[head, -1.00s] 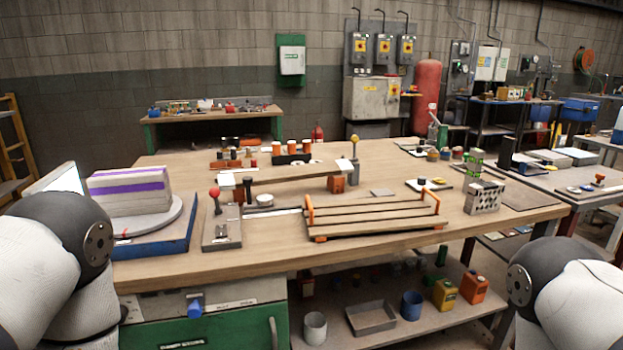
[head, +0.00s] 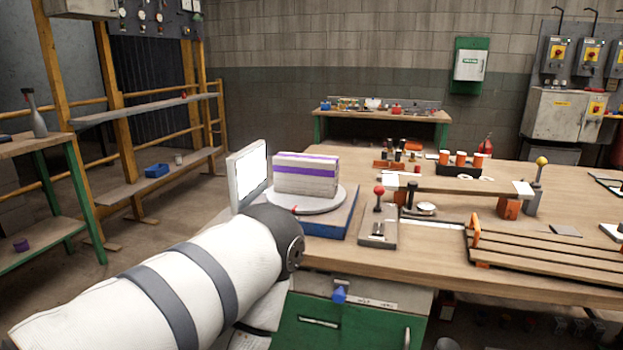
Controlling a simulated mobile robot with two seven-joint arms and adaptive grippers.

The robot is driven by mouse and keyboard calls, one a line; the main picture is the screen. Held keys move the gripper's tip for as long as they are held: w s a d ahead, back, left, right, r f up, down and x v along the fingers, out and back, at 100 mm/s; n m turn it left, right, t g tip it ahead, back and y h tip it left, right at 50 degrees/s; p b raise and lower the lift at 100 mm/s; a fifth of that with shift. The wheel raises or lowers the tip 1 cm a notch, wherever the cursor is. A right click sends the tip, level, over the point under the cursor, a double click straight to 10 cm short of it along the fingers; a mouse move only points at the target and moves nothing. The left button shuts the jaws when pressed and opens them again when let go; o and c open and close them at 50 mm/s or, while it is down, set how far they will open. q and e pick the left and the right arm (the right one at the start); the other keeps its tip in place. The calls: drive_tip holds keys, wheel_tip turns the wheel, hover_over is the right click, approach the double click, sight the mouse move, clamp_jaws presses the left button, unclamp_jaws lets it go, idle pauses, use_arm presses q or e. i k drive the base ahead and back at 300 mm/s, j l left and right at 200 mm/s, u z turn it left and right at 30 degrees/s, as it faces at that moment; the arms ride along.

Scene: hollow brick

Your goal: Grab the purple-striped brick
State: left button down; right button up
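The purple-striped brick (head: 306,176) is a pale grey block with purple bands along its sides. It sits on a round grey plate (head: 322,204) on a blue-edged base (head: 340,222) at the left end of the wooden workbench. My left arm comes in from the lower left and ends in view at a dark joint just in front of the base. My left gripper is not visible. My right gripper is not in view.
A white-faced panel (head: 249,173) stands just left of the brick. A red-knobbed lever fixture (head: 378,215) stands to its right, with a slatted orange-ended rack (head: 545,250) farther right. Open floor (head: 185,215) lies left of the bench.

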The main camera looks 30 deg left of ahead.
sight(295, 174)
drive_tip(key=j+z, duration=0.15)
drive_tip(key=j, duration=0.45)
drive_tip(key=j+z, duration=0.15)
drive_tip(key=j, duration=0.4)
drive_tip(key=k+j+z, duration=0.15)
drive_tip(key=j, duration=0.4)
drive_tip(key=j+z, duration=0.1)
drive_tip(key=j, duration=0.5)
drive_tip(key=k+j+z, duration=0.15)
drive_tip(key=j, duration=0.4)
